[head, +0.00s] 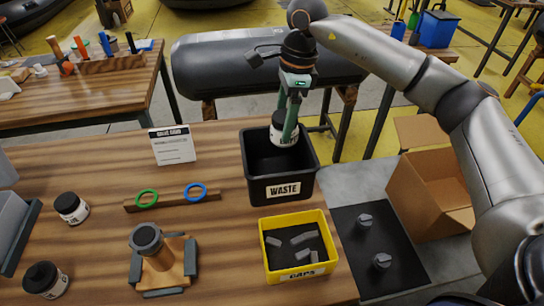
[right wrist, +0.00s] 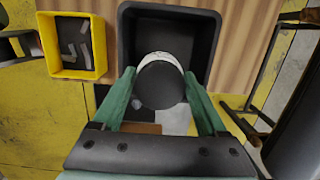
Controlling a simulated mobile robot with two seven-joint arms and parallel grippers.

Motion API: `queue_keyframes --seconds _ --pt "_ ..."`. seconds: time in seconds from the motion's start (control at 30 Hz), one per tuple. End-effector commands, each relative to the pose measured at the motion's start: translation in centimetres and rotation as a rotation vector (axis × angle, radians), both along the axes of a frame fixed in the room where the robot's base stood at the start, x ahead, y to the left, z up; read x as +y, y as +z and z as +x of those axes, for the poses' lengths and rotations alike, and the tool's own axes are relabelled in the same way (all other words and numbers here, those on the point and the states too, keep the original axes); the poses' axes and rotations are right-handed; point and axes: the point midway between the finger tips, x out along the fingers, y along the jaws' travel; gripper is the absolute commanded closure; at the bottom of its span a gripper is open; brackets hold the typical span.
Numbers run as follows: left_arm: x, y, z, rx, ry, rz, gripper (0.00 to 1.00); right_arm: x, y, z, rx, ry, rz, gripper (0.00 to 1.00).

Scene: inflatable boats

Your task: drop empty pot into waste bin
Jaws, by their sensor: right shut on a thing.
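The pot (head: 284,130), with a white label, is held between the green fingers of my right gripper (head: 286,122). In the right wrist view the pot (right wrist: 160,84) shows a round dark end and a pale band, between the fingers (right wrist: 163,108). The black waste bin (head: 282,188), labelled WASTE, stands at the table's right side. The pot is over the bin's opening, toward its back, and the bin (right wrist: 131,48) lies behind it in the wrist view. Whether the pot is below the rim is hard to tell. My left gripper is not in view.
A yellow caps box (head: 299,276) with grey pieces stands in front of the bin. Two labelled pots (head: 71,208) (head: 45,280), a rack with green and blue rings (head: 172,199), a wooden stand (head: 160,262) and a sign (head: 172,147) occupy the table. A cardboard box (head: 425,190) is at right.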

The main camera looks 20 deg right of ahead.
Motion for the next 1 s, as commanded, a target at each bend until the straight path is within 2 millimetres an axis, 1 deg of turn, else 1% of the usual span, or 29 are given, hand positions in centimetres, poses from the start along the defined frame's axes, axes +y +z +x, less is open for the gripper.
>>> queue_keyframes --seconds 0.17,0.3,0.5,0.67,0.87,0.9,1.0 --pt "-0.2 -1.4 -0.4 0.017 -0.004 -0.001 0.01 0.0 -1.4 0.0 0.000 0.000 0.000 0.81" --pt "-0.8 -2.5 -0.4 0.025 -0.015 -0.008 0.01 0.0 -3.1 0.0 0.000 0.000 0.000 0.81" --pt "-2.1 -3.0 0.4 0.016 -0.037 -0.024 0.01 0.0 -5.4 0.0 0.000 0.000 -0.001 0.81" --pt "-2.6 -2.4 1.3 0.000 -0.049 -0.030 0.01 0.0 -6.0 0.0 -0.001 0.000 0.000 0.81" --pt "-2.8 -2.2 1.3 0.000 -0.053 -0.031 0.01 0.0 -5.9 0.0 0.000 0.000 0.000 0.81" --pt "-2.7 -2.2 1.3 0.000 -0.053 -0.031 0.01 0.0 -5.9 0.0 0.000 0.000 0.000 0.24" --pt "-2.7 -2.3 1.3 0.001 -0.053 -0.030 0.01 0.0 -5.9 0.0 0.000 0.000 0.000 0.12"
